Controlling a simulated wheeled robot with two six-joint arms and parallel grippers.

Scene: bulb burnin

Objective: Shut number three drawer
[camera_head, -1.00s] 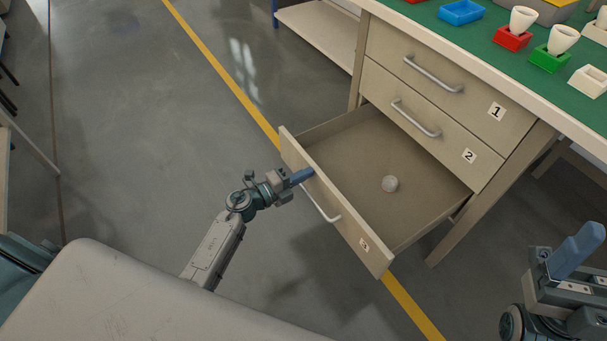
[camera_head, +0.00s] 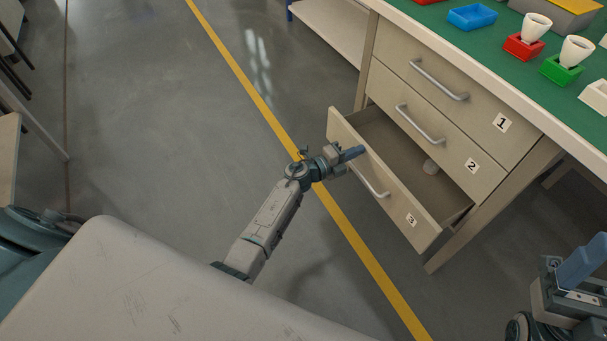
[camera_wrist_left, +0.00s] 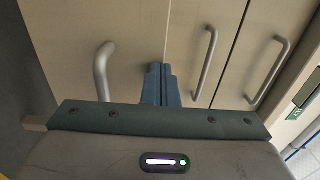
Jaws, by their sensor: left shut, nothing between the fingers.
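The number three drawer (camera_head: 395,185) is the lowest of the bench's drawers and stands partly open.
Drawers one (camera_head: 440,85) and two (camera_head: 425,130) above are shut. The green bench top (camera_head: 490,42) carries a blue tray (camera_head: 472,17), and red (camera_head: 523,47) and green (camera_head: 560,70) holders with white bulb-like pieces. Clear floor lies left of the drawer.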

